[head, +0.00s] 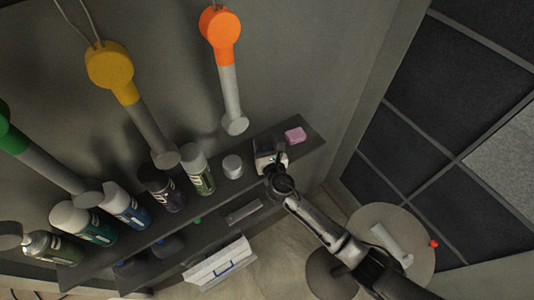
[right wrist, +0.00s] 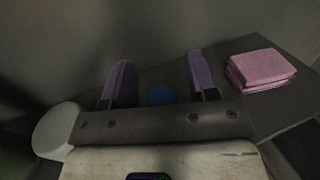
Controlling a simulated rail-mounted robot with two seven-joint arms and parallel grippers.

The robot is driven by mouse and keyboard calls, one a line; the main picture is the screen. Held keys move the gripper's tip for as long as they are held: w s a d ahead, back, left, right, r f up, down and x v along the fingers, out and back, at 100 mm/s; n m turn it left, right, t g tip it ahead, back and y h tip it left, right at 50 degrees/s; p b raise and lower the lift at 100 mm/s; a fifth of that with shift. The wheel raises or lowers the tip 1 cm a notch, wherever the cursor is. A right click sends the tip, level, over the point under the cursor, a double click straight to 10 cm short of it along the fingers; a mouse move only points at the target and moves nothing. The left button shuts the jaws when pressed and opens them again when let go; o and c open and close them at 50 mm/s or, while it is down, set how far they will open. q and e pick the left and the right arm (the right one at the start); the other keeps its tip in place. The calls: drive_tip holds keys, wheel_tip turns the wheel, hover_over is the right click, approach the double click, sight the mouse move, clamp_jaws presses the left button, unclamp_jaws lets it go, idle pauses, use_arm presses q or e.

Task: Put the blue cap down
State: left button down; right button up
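The blue cap (right wrist: 160,95) shows as a small dark blue round shape in the right wrist view. It lies between the two fingers of my right gripper (right wrist: 161,85), with a visible gap on each side. Its lower part is hidden behind the gripper body. The fingers are spread apart. In the head view my right gripper (head: 268,160) is at the right part of the upper shelf (head: 310,145), and it hides the cap there. My left gripper is not in view.
A pink folded cloth (head: 295,135) lies right of the gripper. A white round container (head: 232,166) stands just left, then several bottles (head: 198,170). Orange (head: 221,30) and yellow (head: 108,66) tools hang on the wall above. A round table (head: 415,262) stands at lower right.

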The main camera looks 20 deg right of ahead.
clamp_jaws()
drive_tip(key=shift+r, duration=0.1)
idle(0.3)
